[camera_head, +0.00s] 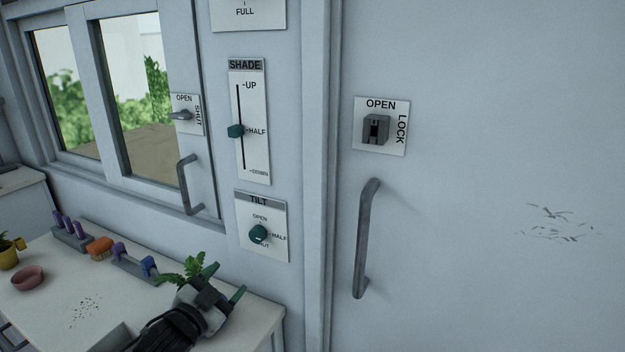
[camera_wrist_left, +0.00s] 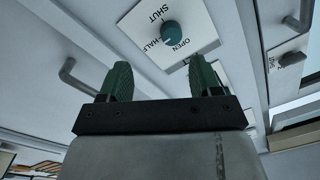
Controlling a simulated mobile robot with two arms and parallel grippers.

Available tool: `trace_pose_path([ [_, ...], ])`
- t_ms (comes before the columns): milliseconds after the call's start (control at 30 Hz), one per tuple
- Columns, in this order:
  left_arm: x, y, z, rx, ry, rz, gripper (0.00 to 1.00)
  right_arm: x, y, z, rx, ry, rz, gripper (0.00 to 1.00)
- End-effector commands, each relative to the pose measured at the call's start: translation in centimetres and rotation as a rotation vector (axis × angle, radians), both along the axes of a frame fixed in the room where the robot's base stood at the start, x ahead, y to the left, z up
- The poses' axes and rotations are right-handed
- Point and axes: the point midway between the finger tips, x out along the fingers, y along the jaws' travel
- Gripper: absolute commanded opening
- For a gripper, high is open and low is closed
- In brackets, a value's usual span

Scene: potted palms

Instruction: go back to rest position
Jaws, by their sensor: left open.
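My left gripper (camera_head: 224,283) has green fingers and is over the right end of the white table, below the TILT panel. It is open and holds nothing. In the left wrist view its two fingers (camera_wrist_left: 160,82) stand apart, with the TILT panel's green knob (camera_wrist_left: 170,33) beyond the gap and not touched. The same TILT knob (camera_head: 258,234) shows in the head view, below the SHADE slider (camera_head: 236,131), which stands at HALF. My right gripper is not in view.
A green plant (camera_head: 185,272) is close behind the gripper. A door with a grey handle (camera_head: 366,240) is at the right.

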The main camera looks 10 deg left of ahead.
Motion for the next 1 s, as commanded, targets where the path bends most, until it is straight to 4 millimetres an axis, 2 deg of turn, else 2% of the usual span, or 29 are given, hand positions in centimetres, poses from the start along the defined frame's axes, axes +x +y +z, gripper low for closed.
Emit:
trace_pose_path([
  [133,-4.7,-1.9,-5.8,-0.053,0.247,0.081,0.64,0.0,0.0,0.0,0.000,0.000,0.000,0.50],
  [200,-8.0,-2.5,-8.7,-0.077,0.402,0.138,0.64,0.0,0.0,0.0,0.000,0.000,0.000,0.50],
  [300,-13.2,-2.8,-11.9,-0.102,0.618,0.220,0.64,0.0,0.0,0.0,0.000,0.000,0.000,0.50],
  [400,-17.6,-2.8,-14.0,-0.116,0.791,0.288,0.64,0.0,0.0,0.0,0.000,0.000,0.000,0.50],
  [633,-25.4,-2.6,-16.1,-0.134,1.072,0.395,0.64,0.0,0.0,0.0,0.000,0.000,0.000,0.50],
  [900,-33.1,-2.3,-16.5,-0.147,1.337,0.495,0.64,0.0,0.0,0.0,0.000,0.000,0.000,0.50],
  [1000,-32.2,-2.3,-18.8,-0.139,1.344,0.495,0.64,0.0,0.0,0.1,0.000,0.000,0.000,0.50],
])
